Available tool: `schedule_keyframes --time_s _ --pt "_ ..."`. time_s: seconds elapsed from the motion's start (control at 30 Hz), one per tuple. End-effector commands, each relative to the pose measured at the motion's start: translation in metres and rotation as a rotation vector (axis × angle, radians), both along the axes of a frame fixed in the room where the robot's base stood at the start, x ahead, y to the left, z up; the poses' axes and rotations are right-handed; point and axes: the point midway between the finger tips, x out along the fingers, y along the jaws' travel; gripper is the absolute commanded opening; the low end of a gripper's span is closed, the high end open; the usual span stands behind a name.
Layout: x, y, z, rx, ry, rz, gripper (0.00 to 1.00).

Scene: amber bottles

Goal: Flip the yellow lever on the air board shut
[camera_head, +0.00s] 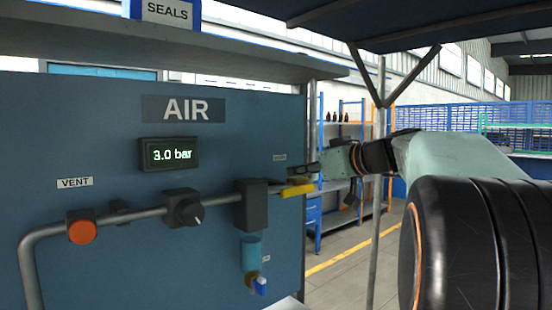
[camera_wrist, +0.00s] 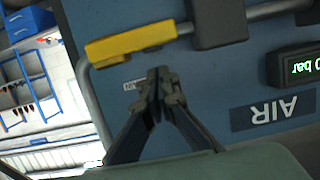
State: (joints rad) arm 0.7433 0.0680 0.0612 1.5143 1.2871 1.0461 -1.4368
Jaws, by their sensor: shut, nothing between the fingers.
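The air board (camera_head: 100,120) is a blue panel with an AIR label and a pipe along it. The yellow lever (camera_head: 297,188) sits at the right end of the pipe, by the board's right edge, lying roughly along the pipe. In the wrist view the yellow lever (camera_wrist: 130,44) is long, slightly tilted, and lies beyond my fingertips. My gripper (camera_head: 300,169) is shut and empty, just above the lever in the head view. In the wrist view my gripper (camera_wrist: 160,75) has its fingertips together, with a small visible gap to the lever; contact cannot be told in the head view.
Along the pipe are an orange vent button (camera_head: 81,228), a black knob (camera_head: 184,209) and a dark block (camera_head: 251,205) with a blue bowl below. The display (camera_head: 168,154) reads 3.0 bar. A thin post (camera_head: 378,200) stands right of the board. Open floor lies beyond.

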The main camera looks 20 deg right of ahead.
Motion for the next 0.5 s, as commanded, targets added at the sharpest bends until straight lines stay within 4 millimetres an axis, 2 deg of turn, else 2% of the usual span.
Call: schedule_keyframes --time_s 0.2,0.5 --pt "-0.001 -0.001 -0.020 0.000 -0.001 -0.002 0.00" --pt "-0.001 0.000 -0.024 0.000 -0.002 -0.001 0.00"
